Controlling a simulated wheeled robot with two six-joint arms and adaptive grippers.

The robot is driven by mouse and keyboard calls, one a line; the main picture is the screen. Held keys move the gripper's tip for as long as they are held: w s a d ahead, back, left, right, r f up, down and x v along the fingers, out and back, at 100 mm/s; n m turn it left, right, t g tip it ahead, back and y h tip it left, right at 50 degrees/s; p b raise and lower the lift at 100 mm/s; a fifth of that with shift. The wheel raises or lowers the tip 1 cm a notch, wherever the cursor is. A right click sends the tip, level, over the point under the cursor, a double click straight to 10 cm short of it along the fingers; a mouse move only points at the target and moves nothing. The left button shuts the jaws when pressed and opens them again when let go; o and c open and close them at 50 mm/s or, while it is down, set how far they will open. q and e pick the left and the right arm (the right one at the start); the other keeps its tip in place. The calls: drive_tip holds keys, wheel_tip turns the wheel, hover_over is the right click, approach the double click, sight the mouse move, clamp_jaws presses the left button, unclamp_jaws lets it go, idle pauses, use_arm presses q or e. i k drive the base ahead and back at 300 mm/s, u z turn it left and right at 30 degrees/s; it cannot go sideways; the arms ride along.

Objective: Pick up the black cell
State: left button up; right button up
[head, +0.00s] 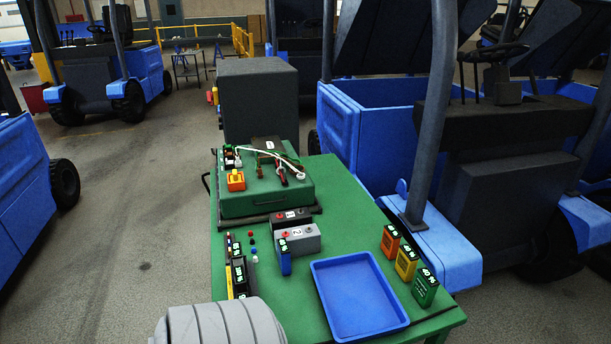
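A black cell-like block (283,222) with a white label and small red tops stands on the green table, right behind a grey block (303,243) labelled 2. A slimmer black block (240,279) with a white label stands at the table's left edge, beside a thin yellow piece. I cannot tell from the label which of the two black blocks is the cell. Neither of my grippers shows in the head view.
A green wired case (265,198) sits at the back of the green table (345,205). A blue tray (360,297) lies empty at the front. A small blue block (285,262) and orange, yellow and green blocks (425,291) stand around it. A blue vehicle (435,262) borders the right.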

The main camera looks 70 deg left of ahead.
sight(239, 279)
drive_tip(key=z, duration=0.15)
drive_tip(key=k, duration=0.9)
